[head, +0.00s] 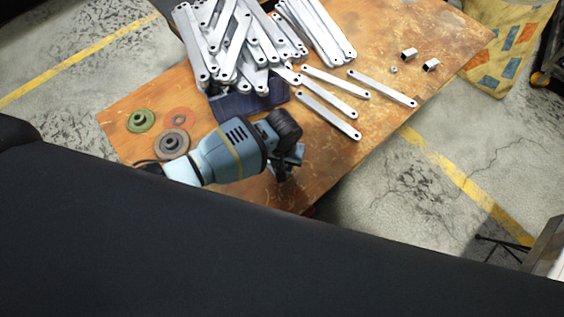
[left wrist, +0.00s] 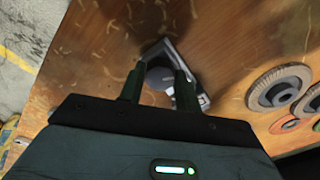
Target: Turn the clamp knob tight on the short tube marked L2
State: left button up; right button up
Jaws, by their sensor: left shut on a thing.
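My left gripper (head: 284,174) reaches down over the near edge of the wooden table, and my blue-grey left arm hides much of what lies under it. In the left wrist view its two dark green fingers (left wrist: 157,82) stand on either side of a dark round knob (left wrist: 157,75), shut on it. A grey metal clamp piece (left wrist: 168,48) shows behind and to the right of the knob, partly covered by the right finger. The short tube cannot be made out clearly, and no L2 mark is readable. My right gripper is not in view.
Green, orange and grey discs (head: 172,144) lie on the table (head: 380,62) left of my gripper. A dark blue crate (head: 235,106) heaped with galvanized brackets stands behind. Loose brackets (head: 328,115) and small metal pieces lie to the right. The table's near right edge is clear.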

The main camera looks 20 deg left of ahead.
pick_arm(q)
jog(key=shift+m, duration=1.2)
jog(key=m, duration=0.3)
jog(key=shift+p, duration=0.35)
jog(key=m, duration=0.5)
jog(key=shift+m, duration=1.2)
jog(key=o, duration=0.7)
jog(key=shift+o, duration=1)
